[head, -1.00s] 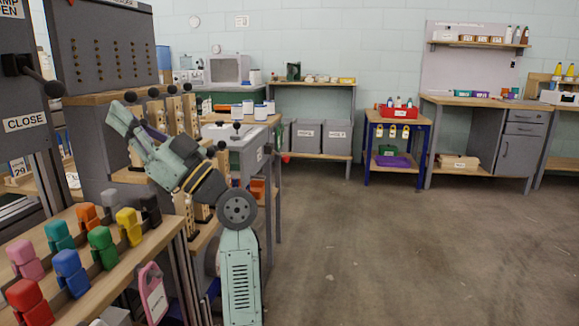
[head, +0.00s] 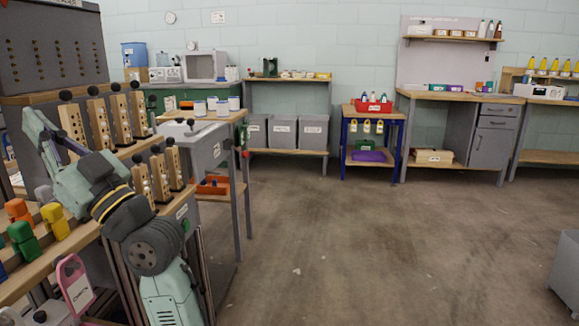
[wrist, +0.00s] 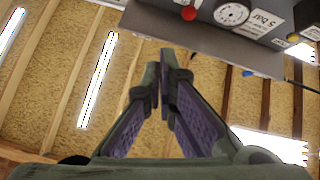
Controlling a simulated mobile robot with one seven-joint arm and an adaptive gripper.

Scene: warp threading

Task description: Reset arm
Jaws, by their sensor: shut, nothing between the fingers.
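My arm is folded at the left of the head view, its pale green links and dark joints in front of the benches. My gripper (wrist: 162,88) points upward in the wrist view, towards the ceiling. Its two dark fingers with purple inner sides meet near their tips, with nothing between them.
Wooden blocks with black knobs (head: 98,122) stand on the bench behind my arm. Coloured pieces, such as a yellow one (head: 55,220), stand on the near wooden rack. A blue-legged table (head: 373,111) holds a red bin (head: 374,107). The floor (head: 400,240) in the middle is clear.

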